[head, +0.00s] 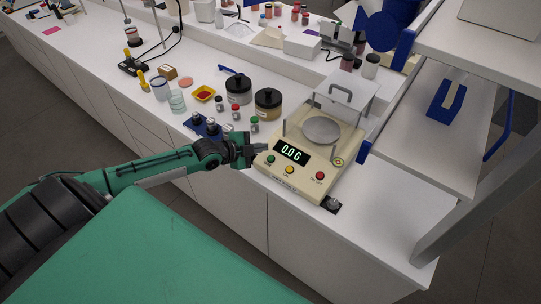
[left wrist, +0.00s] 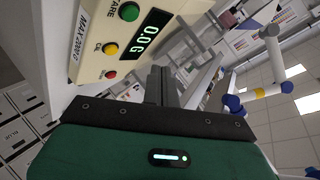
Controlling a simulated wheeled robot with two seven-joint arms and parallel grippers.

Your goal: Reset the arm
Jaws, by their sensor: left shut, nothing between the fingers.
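My left arm comes in from the left in the head view, over the front edge of the bench. My left gripper (head: 262,147) is shut and empty, close to the left front corner of the cream scale (head: 308,182). I cannot tell whether it touches the scale. In the left wrist view my shut gripper fingers (left wrist: 162,86) point up, and the scale (left wrist: 97,37) fills the upper left. The scale's display reads 0.0 G, and its round pan (head: 321,130) is bare. My right gripper is not in view.
A shelf unit (head: 425,118) with blue brackets rises at the right. The bench front right of the scale is mostly clear.

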